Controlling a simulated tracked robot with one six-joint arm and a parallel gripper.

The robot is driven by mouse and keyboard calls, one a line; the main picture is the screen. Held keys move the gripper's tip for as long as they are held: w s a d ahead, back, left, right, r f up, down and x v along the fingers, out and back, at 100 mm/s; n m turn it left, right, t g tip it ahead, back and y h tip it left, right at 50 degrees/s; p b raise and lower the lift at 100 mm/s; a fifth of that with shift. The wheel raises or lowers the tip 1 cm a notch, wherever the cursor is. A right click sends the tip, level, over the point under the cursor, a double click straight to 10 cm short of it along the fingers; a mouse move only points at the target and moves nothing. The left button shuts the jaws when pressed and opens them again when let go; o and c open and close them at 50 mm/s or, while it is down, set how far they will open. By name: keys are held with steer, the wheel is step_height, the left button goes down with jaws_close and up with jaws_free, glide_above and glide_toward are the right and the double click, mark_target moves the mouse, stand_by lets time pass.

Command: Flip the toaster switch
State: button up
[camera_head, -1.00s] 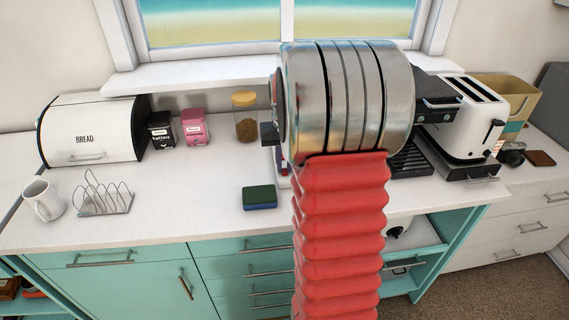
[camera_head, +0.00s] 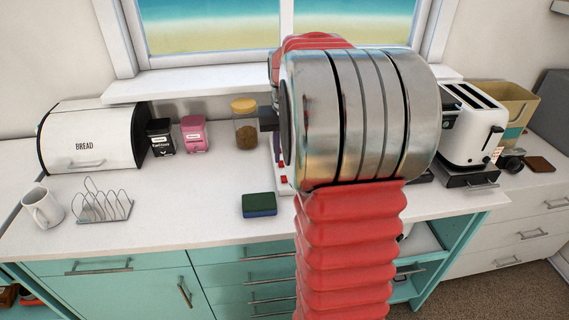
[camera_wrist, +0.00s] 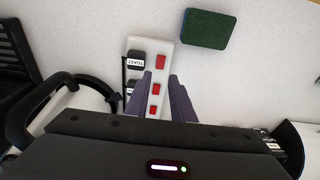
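A white power strip (camera_wrist: 162,49) with several red rocker switches lies on the counter in the wrist view. The switch (camera_wrist: 160,62) nearest its far end sits beside a black plug (camera_wrist: 136,60) labelled "TOAST". A second plug is partly hidden. My gripper (camera_wrist: 160,76) is open, its two grey-purple fingers spread over the strip just on the near side of that switch. Other red switches show between the fingers. I cannot tell whether the fingers touch the strip. In the head view my arm hides the gripper and most of the strip (camera_head: 283,178). The white toaster (camera_head: 470,135) stands at right.
A green-and-blue sponge (camera_head: 259,205) lies left of the strip; it also shows in the wrist view (camera_wrist: 207,28). A jar (camera_head: 246,130), two canisters, a toast rack (camera_head: 104,205), a mug and a bread bin stand further left. A black looped handle (camera_wrist: 70,85) is near the gripper.

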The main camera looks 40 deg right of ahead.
step_height(320, 180, up, 6)
steer(key=shift+s+a, duration=0.25)
steer(key=shift+s, duration=0.1)
steer(key=shift+r, duration=0.1)
stand_by(0.3)
steer(key=s+a+f+n+t, duration=0.1)
steer(key=s+a, duration=0.4)
steer(key=a, duration=0.5)
steer(key=s+a+f+n+t, duration=0.1)
steer(key=s+a+n, duration=0.2)
steer(key=a, duration=0.7)
steer(key=s+a+n+t+y, duration=0.1)
steer(key=s+a+n+t, duration=0.1)
steer(key=s+a, duration=0.5)
steer(key=a, duration=0.3)
steer(key=shift+a+f+n, duration=0.3)
steer(key=shift+f+n, duration=0.1)
